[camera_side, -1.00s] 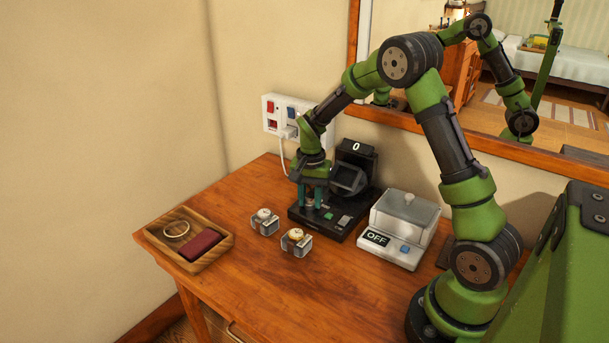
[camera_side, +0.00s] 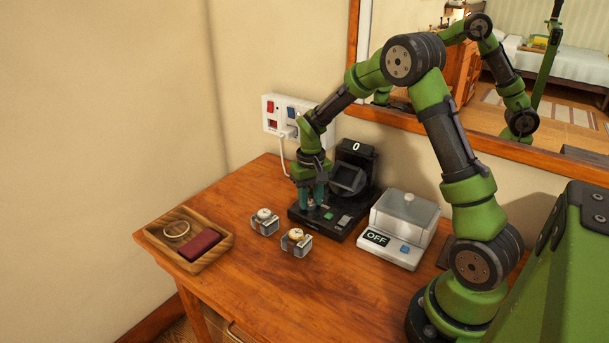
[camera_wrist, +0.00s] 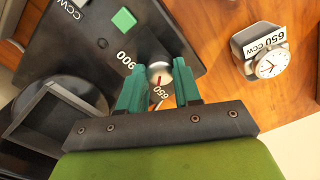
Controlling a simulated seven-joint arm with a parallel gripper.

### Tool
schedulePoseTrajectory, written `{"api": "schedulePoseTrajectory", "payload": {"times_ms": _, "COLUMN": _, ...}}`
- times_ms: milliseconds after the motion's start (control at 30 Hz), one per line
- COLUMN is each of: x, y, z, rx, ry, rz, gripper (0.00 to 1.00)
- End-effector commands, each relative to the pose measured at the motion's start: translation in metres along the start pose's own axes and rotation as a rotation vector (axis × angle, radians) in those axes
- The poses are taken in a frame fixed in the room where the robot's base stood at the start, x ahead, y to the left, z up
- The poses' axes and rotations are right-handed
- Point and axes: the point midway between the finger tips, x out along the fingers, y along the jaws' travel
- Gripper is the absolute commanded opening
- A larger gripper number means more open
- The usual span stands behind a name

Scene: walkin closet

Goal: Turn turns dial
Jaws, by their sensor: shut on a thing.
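The turns dial (camera_wrist: 160,72) is a silver knob with a red pointer line, on the black winder base (camera_wrist: 102,38). My gripper (camera_wrist: 159,88) is shut on the dial, one teal finger on each side. In the side view my gripper (camera_side: 312,196) is down at the left part of the base (camera_side: 338,226), and the dial is mostly hidden behind its fingers. A display reading "0" (camera_side: 355,147) stands at the back of the machine.
Two watches on clear stands (camera_side: 265,221) (camera_side: 296,241) stand in front of the machine; one (camera_wrist: 268,52) bears a "650 CCW" label. A lidded box with an "OFF" display (camera_side: 399,228) is to the right. A wooden tray (camera_side: 160,246) is at left.

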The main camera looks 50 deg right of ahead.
Motion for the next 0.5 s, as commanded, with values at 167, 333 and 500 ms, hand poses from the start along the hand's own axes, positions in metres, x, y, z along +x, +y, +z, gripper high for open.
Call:
{"api": "schedulePoseTrajectory", "payload": {"times_ms": 167, "x": -0.0013, "y": -0.0001, "z": -0.0007, "rx": -0.039, "ry": 0.003, "rz": 0.000, "gripper": 0.03}}
{"api": "schedulePoseTrajectory", "payload": {"times_ms": 333, "x": -0.0014, "y": -0.0001, "z": -0.0008, "rx": -0.051, "ry": 0.003, "rz": 0.000, "gripper": 0.03}}
{"api": "schedulePoseTrajectory", "payload": {"times_ms": 500, "x": -0.0015, "y": -0.0001, "z": -0.0008, "rx": -0.051, "ry": 0.003, "rz": 0.000, "gripper": 0.03}}
